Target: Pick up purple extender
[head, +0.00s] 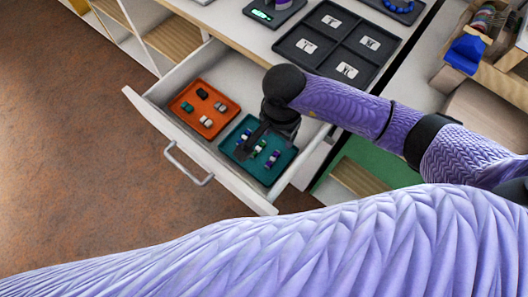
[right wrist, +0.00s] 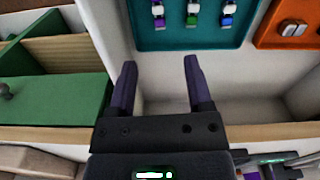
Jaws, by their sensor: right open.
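A teal tray (head: 268,178) lies in the open drawer and holds several small bead pieces. The purple piece (head: 273,158), which looks like the purple extender, is nearest the tray's lower right. In the right wrist view it is the left one of the row (right wrist: 159,21), with a white part at one end. A green piece (right wrist: 191,19) and a blue piece (right wrist: 227,19) stand beside it. My right gripper (head: 254,142) is over the teal tray and partly hides it. In the right wrist view its fingers (right wrist: 160,63) are apart and empty, short of the row. My left gripper is out of view.
An orange tray (head: 211,127) with black and grey pieces lies beside the teal tray in the drawer (head: 148,112). The drawer walls are close around both trays. A dark compartment tray (head: 339,45) with white cards stands on the tabletop behind. Brown floor is free at left.

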